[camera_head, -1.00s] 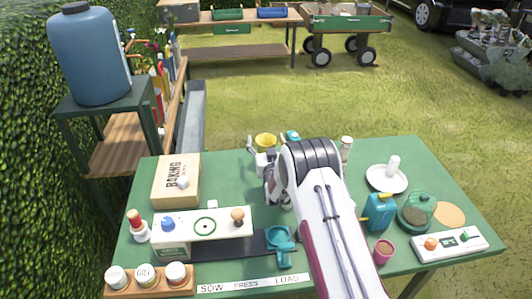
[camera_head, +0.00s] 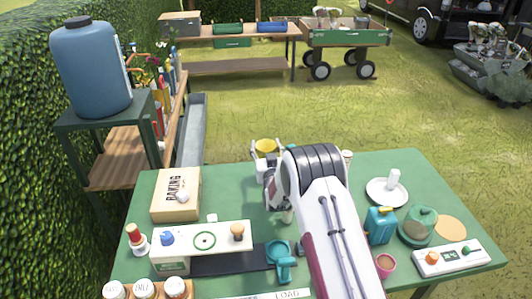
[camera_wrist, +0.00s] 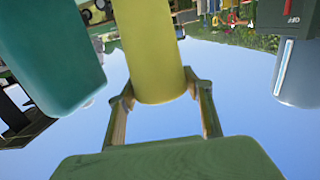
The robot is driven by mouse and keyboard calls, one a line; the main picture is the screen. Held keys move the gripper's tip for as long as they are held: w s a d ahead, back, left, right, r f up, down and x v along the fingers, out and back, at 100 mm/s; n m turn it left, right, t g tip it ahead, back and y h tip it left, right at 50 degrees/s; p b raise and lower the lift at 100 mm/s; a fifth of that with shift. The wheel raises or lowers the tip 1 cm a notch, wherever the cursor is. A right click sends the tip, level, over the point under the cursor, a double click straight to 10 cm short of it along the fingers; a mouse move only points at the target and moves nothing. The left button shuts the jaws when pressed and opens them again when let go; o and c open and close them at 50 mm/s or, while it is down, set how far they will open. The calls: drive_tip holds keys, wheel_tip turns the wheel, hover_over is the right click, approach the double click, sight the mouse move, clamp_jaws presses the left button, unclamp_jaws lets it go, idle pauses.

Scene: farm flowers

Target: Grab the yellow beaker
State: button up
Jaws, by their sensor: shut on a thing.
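The yellow beaker (camera_head: 265,146) is at the back of the green table, just left of my arm in the head view. My gripper (camera_head: 266,152) is shut on it. In the wrist view, the beaker (camera_wrist: 155,50) stands between the two fingers of my gripper (camera_wrist: 158,88), one finger on each side. Sky shows around the beaker's end there. A teal object (camera_wrist: 48,55) is close beside it in the wrist view. It also shows, mostly hidden behind my arm, in the head view (camera_head: 292,147). Whether the beaker clears the table is hard to tell.
A wooden box (camera_head: 176,195) and a white press (camera_head: 204,240) are at the left. My arm covers the middle.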

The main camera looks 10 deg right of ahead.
wheel_tip(320, 180, up, 6)
drive_tip(key=shift+r, duration=0.25)
drive_tip(key=shift+r, duration=0.15)
idle(0.6)
